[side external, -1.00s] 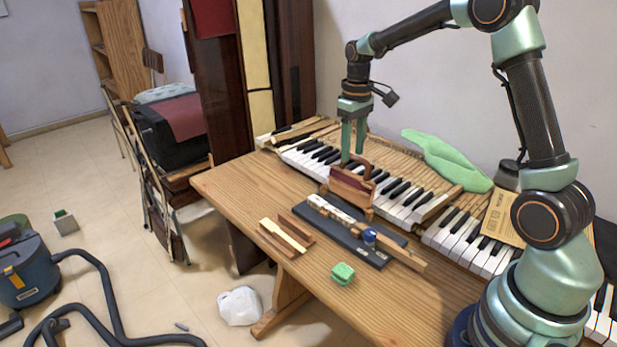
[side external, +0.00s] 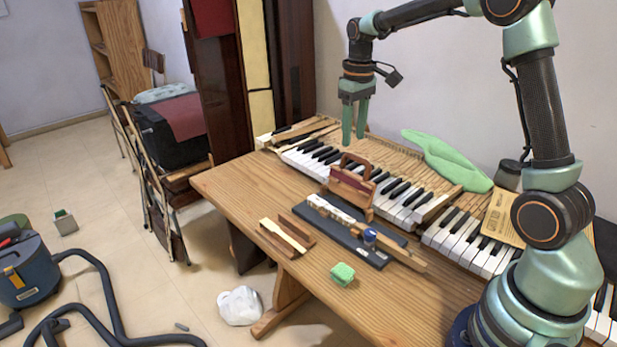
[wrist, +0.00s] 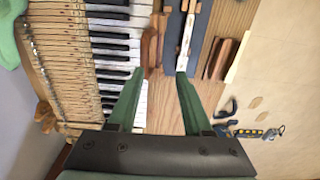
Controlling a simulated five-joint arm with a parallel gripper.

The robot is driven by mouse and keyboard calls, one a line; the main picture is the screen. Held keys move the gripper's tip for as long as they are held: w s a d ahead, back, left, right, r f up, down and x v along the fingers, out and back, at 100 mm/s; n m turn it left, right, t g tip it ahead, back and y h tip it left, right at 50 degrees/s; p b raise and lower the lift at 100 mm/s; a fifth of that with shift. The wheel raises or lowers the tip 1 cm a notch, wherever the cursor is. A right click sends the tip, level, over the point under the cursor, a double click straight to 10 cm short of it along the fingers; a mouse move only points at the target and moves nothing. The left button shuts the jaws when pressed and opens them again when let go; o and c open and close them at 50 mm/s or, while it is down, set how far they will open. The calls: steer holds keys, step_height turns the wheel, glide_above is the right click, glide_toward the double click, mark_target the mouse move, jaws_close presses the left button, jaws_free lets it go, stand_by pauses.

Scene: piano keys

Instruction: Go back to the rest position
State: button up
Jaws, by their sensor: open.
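My gripper (side external: 354,140) is open and empty in the side view, raised above the piano keys (side external: 384,184) near the far part of the workbench. Its two green fingers point down, apart from everything. In the wrist view, my gripper (wrist: 158,75) shows both fingers spread with nothing between them. A wooden block with a handle (side external: 352,184) stands on the bench against the keys, below and in front of the fingers. It also shows in the wrist view (wrist: 151,45), beyond the fingertips.
A dark board (side external: 348,231) with a white-and-wood stick (side external: 338,214) on it lies mid-bench. A wooden tray (side external: 288,237), a green sponge (side external: 342,273) and a blue ball (side external: 369,236) are nearby. The bench's left part (side external: 240,185) is clear.

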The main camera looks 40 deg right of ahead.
steer(key=s+a+r+t, duration=0.2)
steer(key=s+a, duration=0.4)
steer(key=s, duration=0.2)
steer(key=s+a+r+t, duration=0.3)
steer(key=s+a, duration=0.3)
steer(key=s, duration=0.1)
steer(key=shift+s+a, duration=0.2)
steer(key=shift+s, duration=0.2)
steer(key=o, duration=0.8)
steer(key=shift+a, duration=0.1)
steer(key=w+a+g, duration=0.2)
steer(key=a+g, duration=0.3)
step_height(320, 180, down, 11)
steer(key=shift+r, duration=0.15)
steer(key=shift+a+r, duration=0.1)
